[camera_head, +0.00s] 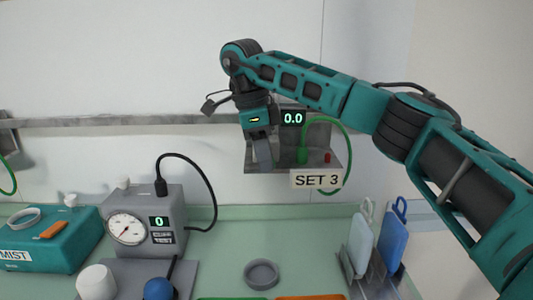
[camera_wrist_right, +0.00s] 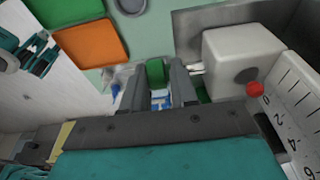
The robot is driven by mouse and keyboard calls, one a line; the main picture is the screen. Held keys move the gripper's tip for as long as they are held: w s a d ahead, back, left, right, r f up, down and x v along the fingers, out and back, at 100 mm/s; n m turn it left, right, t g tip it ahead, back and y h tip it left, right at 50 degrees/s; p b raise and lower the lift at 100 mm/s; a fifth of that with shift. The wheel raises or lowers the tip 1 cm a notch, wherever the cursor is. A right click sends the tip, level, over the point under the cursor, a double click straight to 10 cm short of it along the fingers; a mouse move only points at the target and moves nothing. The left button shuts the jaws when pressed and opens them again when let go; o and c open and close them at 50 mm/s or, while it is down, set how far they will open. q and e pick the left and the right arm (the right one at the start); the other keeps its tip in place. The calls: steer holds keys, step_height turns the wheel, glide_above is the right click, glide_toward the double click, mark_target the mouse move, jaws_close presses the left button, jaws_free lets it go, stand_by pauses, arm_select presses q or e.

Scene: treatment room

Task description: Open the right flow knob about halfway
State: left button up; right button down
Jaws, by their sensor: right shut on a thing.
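The flow unit hangs on the wall rail with a grey plate (camera_head: 288,166), a "SET 3" label (camera_head: 316,180) and a display (camera_head: 292,118) reading 0.0. My right gripper (camera_head: 264,162) points down at the unit's left part, and its body covers what it holds there. In the right wrist view, a green piece, apparently the flow knob (camera_wrist_right: 156,72), sits between the fingers of my right gripper (camera_wrist_right: 159,85), which are shut on it. How far the knob is turned cannot be told. My left gripper is not in view.
A green hose (camera_head: 347,150) loops beside the unit. A scale (camera_wrist_right: 291,105) and red piece (camera_wrist_right: 255,89) show close by in the wrist view. Below stand a gauge box (camera_head: 158,210), a teal "MIST" box (camera_head: 50,245), a grey dish (camera_head: 262,273) and a blue tag (camera_head: 393,238).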

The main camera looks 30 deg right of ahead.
steer(key=h, duration=0.1)
steer(key=g+h, duration=0.1)
steer(key=a+h, duration=0.1)
steer(key=shift+f+g, duration=0.25)
steer(key=shift+g, duration=0.15)
steer(key=shift+w+f+g+h, duration=0.15)
steer(key=shift+g+h, duration=0.15)
steer(key=shift+h, duration=0.45)
steer(key=shift+s+f+g+h, duration=0.1)
steer(key=shift+g+h, duration=0.2)
steer(key=shift+h, duration=0.45)
steer(key=shift+a+f, duration=0.1)
steer(key=c, duration=1.3)
jaws_free()
steer(key=o, duration=0.3)
steer(key=shift+r, duration=0.25)
steer(key=shift+r, duration=0.1)
